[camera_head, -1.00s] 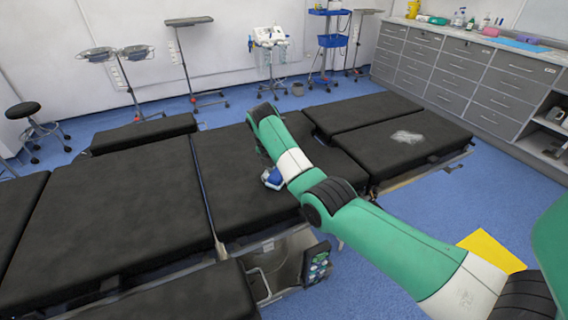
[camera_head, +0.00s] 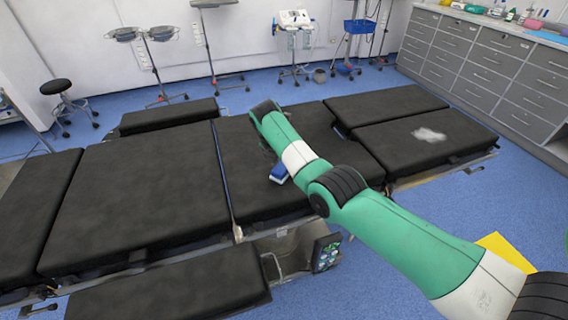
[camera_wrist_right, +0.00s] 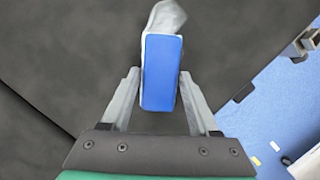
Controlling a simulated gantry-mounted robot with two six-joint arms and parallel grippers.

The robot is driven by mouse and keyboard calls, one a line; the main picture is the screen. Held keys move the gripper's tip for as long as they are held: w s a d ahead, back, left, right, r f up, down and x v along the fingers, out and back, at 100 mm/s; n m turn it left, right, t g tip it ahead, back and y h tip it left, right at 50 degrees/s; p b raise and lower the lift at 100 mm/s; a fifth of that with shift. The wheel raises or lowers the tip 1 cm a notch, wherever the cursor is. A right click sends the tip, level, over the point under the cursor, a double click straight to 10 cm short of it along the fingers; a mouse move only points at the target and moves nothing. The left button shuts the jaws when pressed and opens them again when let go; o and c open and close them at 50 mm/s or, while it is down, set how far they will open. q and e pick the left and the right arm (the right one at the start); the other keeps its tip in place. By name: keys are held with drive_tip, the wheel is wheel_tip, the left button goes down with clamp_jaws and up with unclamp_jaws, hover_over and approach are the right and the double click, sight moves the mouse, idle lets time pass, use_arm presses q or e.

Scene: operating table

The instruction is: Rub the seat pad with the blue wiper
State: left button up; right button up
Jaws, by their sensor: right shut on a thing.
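The blue wiper (camera_head: 279,173) is at the black middle pad (camera_head: 262,199) of the operating table, partly hidden behind my right arm. In the right wrist view the blue block of the wiper (camera_wrist_right: 161,72) sits between the two grey fingers of my right gripper (camera_wrist_right: 160,84), which is shut on it. A whitish shape (camera_wrist_right: 166,17) shows just beyond the wiper, over the dark pad surface. I cannot tell whether the wiper touches the pad. In the head view the right gripper's fingers are hidden by the arm. My left gripper is in neither view.
A whitish patch (camera_head: 428,134) lies on the right-hand leg pad (camera_head: 396,152). A wide black pad (camera_head: 140,185) adjoins the middle pad on the left. A control panel (camera_head: 326,253) hangs below the front edge. Grey drawers (camera_head: 480,66) stand at the back right.

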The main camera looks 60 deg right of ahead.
drive_tip(key=shift+s+d+f, duration=0.15)
drive_tip(key=shift+s+d, duration=0.15)
drive_tip(key=shift+s, duration=0.05)
drive_tip(key=shift+s+d+f+b, duration=0.2)
drive_tip(key=shift+s+d+b, duration=0.5)
drive_tip(key=shift+b, duration=0.05)
drive_tip(key=shift+s+d+r, duration=0.15)
drive_tip(key=shift+s+d, duration=0.05)
drive_tip(key=shift+s+r, duration=0.1)
drive_tip(key=shift+r, duration=0.05)
drive_tip(key=s+d+b, duration=0.2)
drive_tip(key=b, duration=0.1)
drive_tip(key=shift+f, duration=0.2)
drive_tip(key=shift+s+d+r+b, duration=0.1)
drive_tip(key=shift+d+b, duration=0.1)
drive_tip(key=shift+b, duration=0.4)
drive_tip(key=shift+s+d+r, duration=0.2)
drive_tip(key=shift+r, duration=0.05)
drive_tip(key=shift+r, duration=0.1)
